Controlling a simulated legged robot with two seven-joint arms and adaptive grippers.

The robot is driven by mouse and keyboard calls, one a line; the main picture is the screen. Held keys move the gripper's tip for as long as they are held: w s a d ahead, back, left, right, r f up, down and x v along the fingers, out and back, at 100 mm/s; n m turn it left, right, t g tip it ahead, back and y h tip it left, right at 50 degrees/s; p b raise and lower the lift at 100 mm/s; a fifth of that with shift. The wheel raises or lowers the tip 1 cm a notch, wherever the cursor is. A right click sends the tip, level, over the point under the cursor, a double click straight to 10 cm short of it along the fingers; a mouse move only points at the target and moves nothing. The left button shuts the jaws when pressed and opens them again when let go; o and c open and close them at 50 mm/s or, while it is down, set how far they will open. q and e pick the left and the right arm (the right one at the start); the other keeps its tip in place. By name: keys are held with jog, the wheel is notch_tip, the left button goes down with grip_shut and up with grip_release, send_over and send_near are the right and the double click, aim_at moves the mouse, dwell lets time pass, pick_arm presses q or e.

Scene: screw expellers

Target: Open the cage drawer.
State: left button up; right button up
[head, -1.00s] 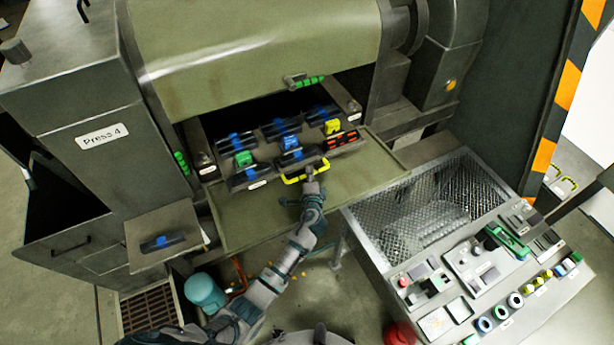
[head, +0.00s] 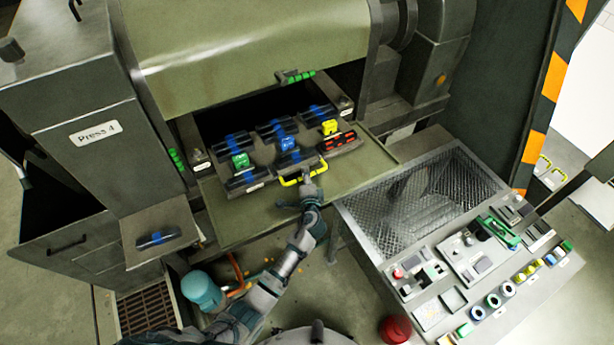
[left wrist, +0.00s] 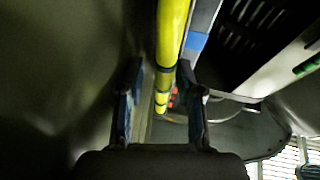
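The cage drawer (head: 258,166) is a dark tray with several black-and-blue modules inside the open mouth of the press. Its yellow handle (head: 303,177) is on the front edge. My left gripper (head: 312,171) is at the right part of this handle. In the left wrist view, the yellow bar (left wrist: 172,40) runs between the two fingers of my left gripper (left wrist: 160,98). The fingers stand apart, with a gap on the left of the bar; the bar is close to the right finger. Whether they touch it cannot be told. My right gripper is not in view.
An olive shelf (head: 245,222) lies below the drawer. A control console (head: 480,270) with a mesh cage (head: 420,200) stands to the right. A side tray (head: 160,250) with one black-and-blue module is at the left.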

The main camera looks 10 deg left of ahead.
pick_arm(q)
jog(key=v, duration=1.2)
